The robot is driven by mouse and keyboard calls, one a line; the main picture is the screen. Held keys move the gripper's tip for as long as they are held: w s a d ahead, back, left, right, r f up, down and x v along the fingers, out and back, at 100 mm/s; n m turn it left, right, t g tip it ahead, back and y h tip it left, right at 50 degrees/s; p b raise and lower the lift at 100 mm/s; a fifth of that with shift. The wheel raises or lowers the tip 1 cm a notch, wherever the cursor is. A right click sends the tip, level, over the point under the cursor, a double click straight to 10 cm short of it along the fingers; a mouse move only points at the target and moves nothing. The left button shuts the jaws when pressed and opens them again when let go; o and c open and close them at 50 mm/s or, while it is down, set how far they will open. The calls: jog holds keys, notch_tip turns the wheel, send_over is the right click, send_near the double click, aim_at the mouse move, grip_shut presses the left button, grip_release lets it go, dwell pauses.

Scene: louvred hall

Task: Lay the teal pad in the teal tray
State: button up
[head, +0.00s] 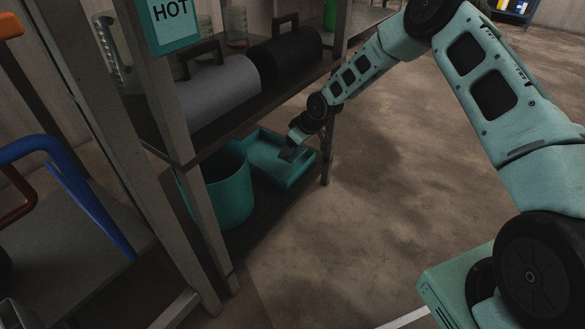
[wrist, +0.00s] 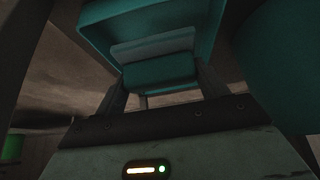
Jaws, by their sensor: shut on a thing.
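The teal tray (head: 303,171) sits on the lower shelf, beside the teal bucket. It also shows in the wrist view (wrist: 100,32), beyond my fingers. My gripper (head: 289,151) reaches in over the tray from the upper right. In the wrist view, my gripper (wrist: 162,84) is shut on the teal pad (wrist: 160,72), which sits between the two fingers. The pad appears within the tray's outline, but I cannot tell whether it touches the tray floor. In the head view the pad is small, dark and hard to separate from my gripper and the tray.
A teal bucket (head: 230,190) stands close to the tray's left; it fills the right of the wrist view (wrist: 285,60). The upper shelf (head: 240,115) holds a grey case (head: 220,92) and a black case (head: 285,55). A shelf post (head: 328,155) stands right of the tray.

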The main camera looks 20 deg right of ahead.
jog(key=shift+f+b, duration=0.35)
jog(key=shift+f, duration=0.55)
jog(key=shift+f+b, duration=1.75)
jog(key=shift+f, duration=0.85)
jog(key=shift+f, duration=0.2)
jog(key=o, duration=0.9)
jog(key=shift+o, duration=0.2)
jog(key=shift+r, duration=0.15)
jog(key=p+v, duration=0.8)
jog(key=v, duration=0.4)
